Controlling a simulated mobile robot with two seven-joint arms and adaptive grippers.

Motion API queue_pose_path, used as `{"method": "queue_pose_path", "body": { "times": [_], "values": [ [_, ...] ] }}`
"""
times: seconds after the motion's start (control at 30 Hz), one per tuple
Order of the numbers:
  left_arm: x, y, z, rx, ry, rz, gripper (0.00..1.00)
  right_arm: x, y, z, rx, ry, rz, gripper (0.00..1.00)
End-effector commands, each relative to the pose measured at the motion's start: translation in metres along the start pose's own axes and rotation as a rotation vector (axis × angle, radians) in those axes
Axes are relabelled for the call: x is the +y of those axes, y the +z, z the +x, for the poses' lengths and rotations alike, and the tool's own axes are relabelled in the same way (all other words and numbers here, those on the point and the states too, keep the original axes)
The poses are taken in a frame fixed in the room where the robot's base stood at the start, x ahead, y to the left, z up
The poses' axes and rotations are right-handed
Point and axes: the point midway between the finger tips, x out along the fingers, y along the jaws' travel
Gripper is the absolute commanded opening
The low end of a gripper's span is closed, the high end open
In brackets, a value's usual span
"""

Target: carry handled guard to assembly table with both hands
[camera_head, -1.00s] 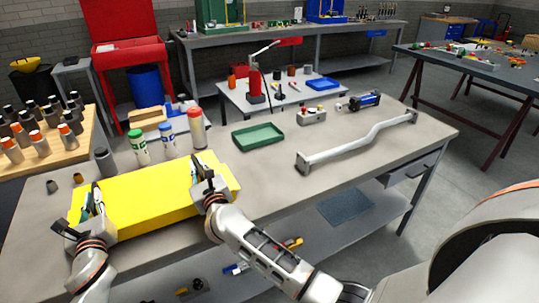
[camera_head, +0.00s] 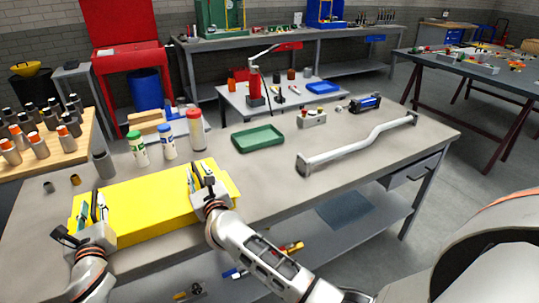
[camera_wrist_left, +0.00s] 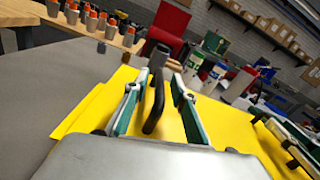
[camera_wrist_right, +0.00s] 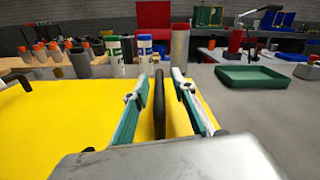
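The handled guard is a yellow box-like panel (camera_head: 145,210) with black handles, lying on the grey table (camera_head: 265,215) at its left part. My left gripper (camera_head: 98,208) is at the guard's left end. In the left wrist view its fingers (camera_wrist_left: 157,105) stand apart on both sides of a black handle (camera_wrist_left: 154,102), with gaps showing. My right gripper (camera_head: 195,180) is at the guard's right end. In the right wrist view its fingers (camera_wrist_right: 163,105) straddle the other handle (camera_wrist_right: 160,103), also with gaps. Both grippers are open.
Several bottles (camera_head: 167,143), a green tray (camera_head: 258,138) and a long grey bar (camera_head: 355,146) stand or lie behind and right of the guard. A dark-topped table (camera_head: 440,65) with small parts stands at the far right. Open floor (camera_head: 470,165) lies right of the grey table.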

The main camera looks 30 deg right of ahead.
Motion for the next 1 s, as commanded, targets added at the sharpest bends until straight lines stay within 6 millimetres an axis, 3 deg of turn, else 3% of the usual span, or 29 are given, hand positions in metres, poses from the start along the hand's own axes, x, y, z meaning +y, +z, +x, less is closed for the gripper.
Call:
{"method": "queue_pose_path", "body": {
  "times": [0.17,0.6,0.8,1.0],
  "values": [
    [0.001,-0.001,-0.015,0.0,0.001,0.002,0.26,0.001,0.0,0.0,0.0,0.001,0.0,0.26],
    [0.0,-0.001,-0.098,0.002,0.0,0.001,0.26,0.001,0.0,0.0,0.0,0.001,0.0,0.26],
    [0.001,0.0,-0.117,0.001,0.001,0.001,0.26,0.001,0.0,0.0,0.0,0.001,0.0,0.26],
    [0.0,0.0,-0.12,0.0,0.001,0.0,0.26,0.001,-0.001,-0.013,0.0,0.001,0.001,0.26]
  ]
}}
